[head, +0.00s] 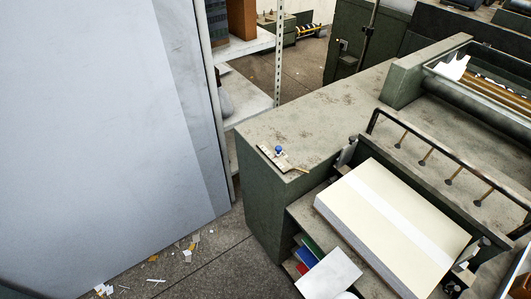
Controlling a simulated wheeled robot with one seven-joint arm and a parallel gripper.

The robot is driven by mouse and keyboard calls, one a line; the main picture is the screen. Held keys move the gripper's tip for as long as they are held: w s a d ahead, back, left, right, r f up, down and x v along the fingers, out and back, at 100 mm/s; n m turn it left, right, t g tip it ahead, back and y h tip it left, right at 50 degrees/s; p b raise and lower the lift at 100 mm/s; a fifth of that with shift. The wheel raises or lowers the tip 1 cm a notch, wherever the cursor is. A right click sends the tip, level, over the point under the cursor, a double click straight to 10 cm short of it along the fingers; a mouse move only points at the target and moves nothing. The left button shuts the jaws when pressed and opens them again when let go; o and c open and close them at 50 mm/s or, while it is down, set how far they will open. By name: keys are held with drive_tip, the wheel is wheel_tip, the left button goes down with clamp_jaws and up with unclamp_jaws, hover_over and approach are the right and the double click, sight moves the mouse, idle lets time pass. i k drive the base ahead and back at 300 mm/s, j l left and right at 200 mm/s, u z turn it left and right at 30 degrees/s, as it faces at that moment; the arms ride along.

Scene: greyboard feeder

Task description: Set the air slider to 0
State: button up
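A small slider with a round blue knob (278,149) sits on a pale, narrow plate (274,158) at the near left corner of the green-grey machine's worn top. The knob stands at about the middle of the plate or a little toward its far end. Any scale marks or numbers on the plate are too small to read, so its setting cannot be told. A thin brass-coloured piece sticks out at the plate's near end. My gripper is not in view.
The machine (263,215) fills the right side, with a cream paper stack (385,215) and a dark rail (440,150). A large pale panel (90,130) stands at left, shelves (245,95) behind. Paper scraps (188,248) lie on the floor between. Air above the slider looks clear.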

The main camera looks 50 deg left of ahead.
sight(278, 148)
drive_tip(key=k+j+u, duration=0.1)
drive_tip(key=j+u, duration=0.2)
drive_tip(key=u, duration=0.15)
drive_tip(key=j+u, duration=0.3)
drive_tip(key=u, duration=0.15)
drive_tip(key=j+u, duration=0.3)
drive_tip(key=u, duration=0.15)
drive_tip(key=k+j, duration=0.05)
